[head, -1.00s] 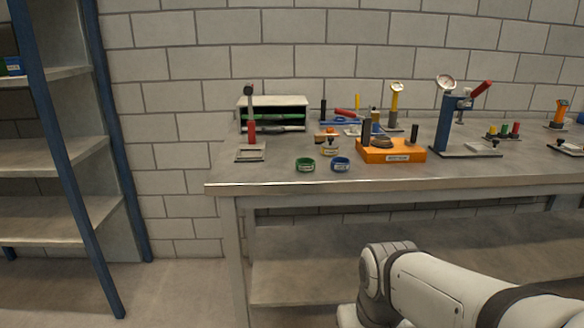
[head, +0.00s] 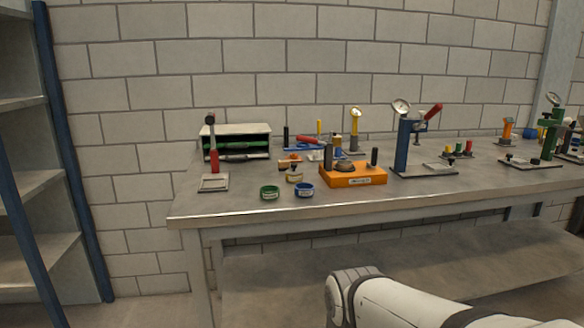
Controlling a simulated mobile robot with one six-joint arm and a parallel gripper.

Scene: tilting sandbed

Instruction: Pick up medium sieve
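Three small round ring-shaped items, which look like sieves, stand close together near the front left of the workbench. One is green (head: 270,192), one is blue (head: 304,190), and a beige one (head: 294,175) sits just behind them. Labels on them are too small to read, so I cannot tell which is the medium sieve. My gripper is out of view. Only a white link of my arm shows at the bottom, low in front of the bench.
The grey workbench (head: 235,205) has free room at its front left. An orange block (head: 352,177) stands right of the rings. A red-handled tool on a stand (head: 213,160) and a shelf box (head: 236,141) are left and behind. A blue press (head: 402,145) stands further right.

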